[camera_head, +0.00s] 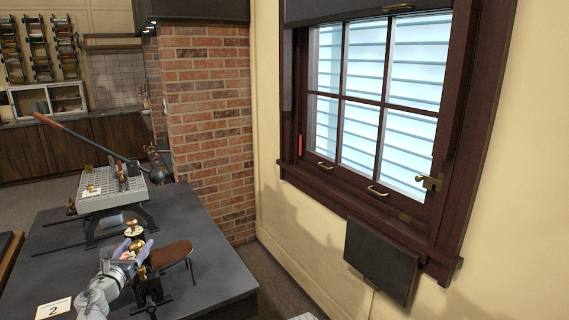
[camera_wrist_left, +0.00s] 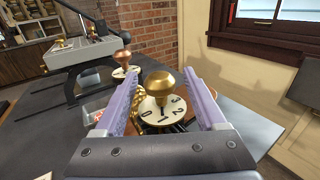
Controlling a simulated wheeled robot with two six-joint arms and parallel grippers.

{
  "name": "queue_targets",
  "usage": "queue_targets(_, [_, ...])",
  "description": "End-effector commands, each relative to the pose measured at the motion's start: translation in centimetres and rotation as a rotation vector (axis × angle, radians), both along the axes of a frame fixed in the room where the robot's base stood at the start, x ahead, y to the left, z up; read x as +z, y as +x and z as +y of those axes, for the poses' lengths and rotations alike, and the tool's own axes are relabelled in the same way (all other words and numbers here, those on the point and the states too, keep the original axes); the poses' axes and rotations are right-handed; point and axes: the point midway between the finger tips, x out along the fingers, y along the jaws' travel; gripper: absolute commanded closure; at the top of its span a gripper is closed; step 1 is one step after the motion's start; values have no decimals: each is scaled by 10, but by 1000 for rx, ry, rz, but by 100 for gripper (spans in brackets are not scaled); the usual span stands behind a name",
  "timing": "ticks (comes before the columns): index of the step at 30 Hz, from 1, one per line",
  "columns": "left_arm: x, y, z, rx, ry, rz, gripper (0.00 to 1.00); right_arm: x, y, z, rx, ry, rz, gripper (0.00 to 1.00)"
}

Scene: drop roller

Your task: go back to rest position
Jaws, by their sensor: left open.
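My left gripper (camera_head: 138,250) is low over the dark table in the head view, and its two purple fingers are spread apart. In the left wrist view the open fingers (camera_wrist_left: 164,82) stand on either side of a brass knob (camera_wrist_left: 160,84) on a white numbered dial (camera_wrist_left: 162,110). A gap seems to lie between the knob and each finger, but the depth is hard to judge. A second, copper-coloured knob (camera_wrist_left: 122,58) stands farther back, and it also shows in the head view (camera_head: 134,224). My right gripper is not in view.
A machine with a pale gridded top (camera_head: 110,190) and a long lever (camera_head: 80,135) stands farther back on the table (camera_head: 215,262). A brown rounded board (camera_head: 172,253) is just right of the gripper. A card marked 2 (camera_head: 53,308) lies front left. A window (camera_head: 370,105) is at right.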

Motion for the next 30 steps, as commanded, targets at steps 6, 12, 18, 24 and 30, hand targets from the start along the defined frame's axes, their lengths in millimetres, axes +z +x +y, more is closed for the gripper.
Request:
queue_targets(6, [0,-1,-3,138,0,0,27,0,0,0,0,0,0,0])
queue_targets(12, [0,0,-2,264,0,0,27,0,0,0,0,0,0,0])
queue_targets(18, [0,0,-2,389,0,0,27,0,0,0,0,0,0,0])
queue_targets(24, [0,1,-1,511,0,0,27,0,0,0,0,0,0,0])
queue_targets(30, [0,2,-1,610,0,0,27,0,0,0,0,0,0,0])
